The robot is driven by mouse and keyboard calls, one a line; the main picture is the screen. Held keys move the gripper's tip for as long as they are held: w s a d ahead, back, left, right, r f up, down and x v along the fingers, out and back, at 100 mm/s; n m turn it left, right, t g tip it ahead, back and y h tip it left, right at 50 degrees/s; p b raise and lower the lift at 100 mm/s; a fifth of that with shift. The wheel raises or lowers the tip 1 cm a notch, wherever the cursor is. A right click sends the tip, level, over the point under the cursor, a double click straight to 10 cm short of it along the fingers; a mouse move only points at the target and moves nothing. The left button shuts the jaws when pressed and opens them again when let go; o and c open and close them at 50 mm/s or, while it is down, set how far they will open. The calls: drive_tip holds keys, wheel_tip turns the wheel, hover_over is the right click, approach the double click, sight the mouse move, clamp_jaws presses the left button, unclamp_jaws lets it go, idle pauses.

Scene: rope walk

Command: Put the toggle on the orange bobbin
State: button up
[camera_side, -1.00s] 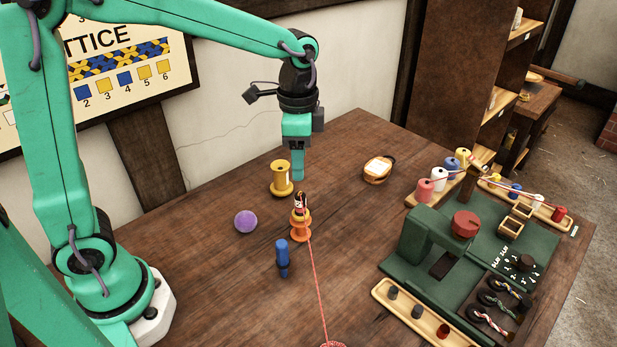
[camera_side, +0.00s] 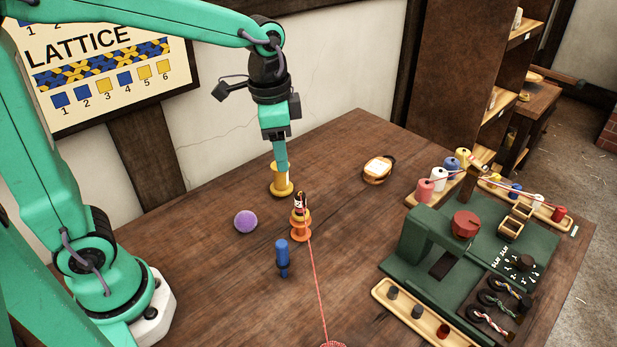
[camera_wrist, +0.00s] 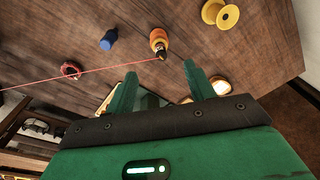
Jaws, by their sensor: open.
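The orange bobbin (camera_side: 300,235) stands upright mid-table; it also shows in the wrist view (camera_wrist: 158,35). A small dark piece with a white and red band, seemingly the toggle (camera_side: 299,203), sits on the bobbin's top, with its dark tip visible in the wrist view (camera_wrist: 161,53). A red-and-white cord (camera_side: 317,290) runs from there to the table's front. My gripper (camera_side: 282,167) is open and empty, above and behind the bobbin, overlapping the yellow bobbin (camera_side: 282,183) in the side view. In the wrist view, both fingers (camera_wrist: 160,68) stand apart with nothing between them.
A small round basket (camera_side: 378,169) is behind right. The green machine (camera_side: 430,240) and spool trays fill the right side.

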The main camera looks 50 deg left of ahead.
drive_tip(key=s+a+r+n+t, duration=0.1)
drive_tip(key=s+a+n+t, duration=0.1)
drive_tip(key=s, duration=0.4)
drive_tip(key=s+a+r+n+t, duration=0.1)
drive_tip(key=s+a+n+t, duration=0.1)
drive_tip(key=s+n, duration=0.3)
drive_tip(key=shift+s+a+r, duration=0.35)
drive_tip(key=shift+s+a, duration=0.05)
drive_tip(key=shift+s, duration=0.4)
